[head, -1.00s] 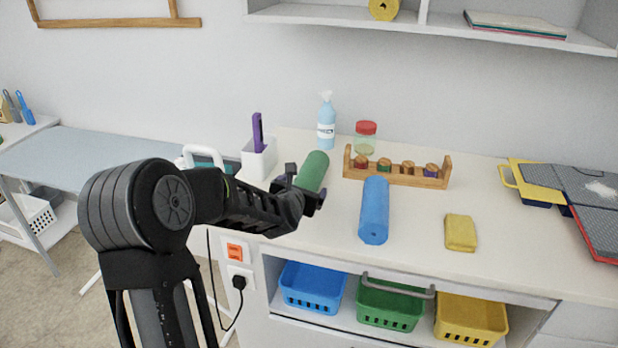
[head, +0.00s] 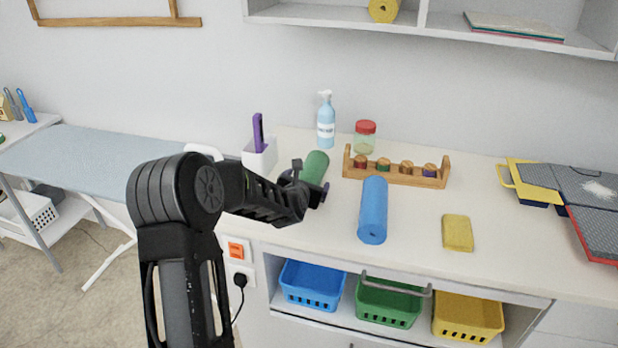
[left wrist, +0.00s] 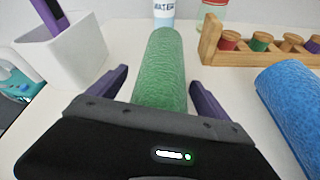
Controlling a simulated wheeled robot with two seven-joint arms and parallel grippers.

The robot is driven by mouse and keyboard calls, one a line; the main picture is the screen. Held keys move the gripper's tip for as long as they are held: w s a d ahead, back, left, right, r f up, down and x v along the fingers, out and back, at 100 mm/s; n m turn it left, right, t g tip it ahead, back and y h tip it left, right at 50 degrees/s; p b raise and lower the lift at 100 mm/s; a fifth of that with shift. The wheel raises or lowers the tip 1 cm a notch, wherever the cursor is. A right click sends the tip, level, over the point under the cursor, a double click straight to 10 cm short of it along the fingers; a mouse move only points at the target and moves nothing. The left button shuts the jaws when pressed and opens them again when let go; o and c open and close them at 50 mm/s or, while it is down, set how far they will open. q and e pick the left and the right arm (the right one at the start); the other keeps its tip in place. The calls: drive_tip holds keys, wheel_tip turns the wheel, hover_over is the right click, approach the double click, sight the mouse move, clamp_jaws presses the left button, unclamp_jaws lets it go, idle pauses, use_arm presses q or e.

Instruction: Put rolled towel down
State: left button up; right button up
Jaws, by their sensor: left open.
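A green rolled towel (head: 315,167) lies on the white counter, partly hidden behind my left gripper (head: 309,192) in the head view. In the left wrist view the green towel (left wrist: 161,70) lies lengthwise between the two purple fingers of my left gripper (left wrist: 158,92). The fingers are open, with a visible gap on each side of the towel. A blue rolled towel (head: 373,212) lies on the counter to the right, and part of it shows in the left wrist view (left wrist: 293,97). My right gripper is not in view.
A white holder (head: 259,158) with a purple item stands left of the green towel.

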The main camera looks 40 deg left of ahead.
use_arm(q)
drive_tip(key=c, duration=1.8)
wheel_tip(320, 180, up, 10)
drive_tip(key=shift+r, duration=0.1)
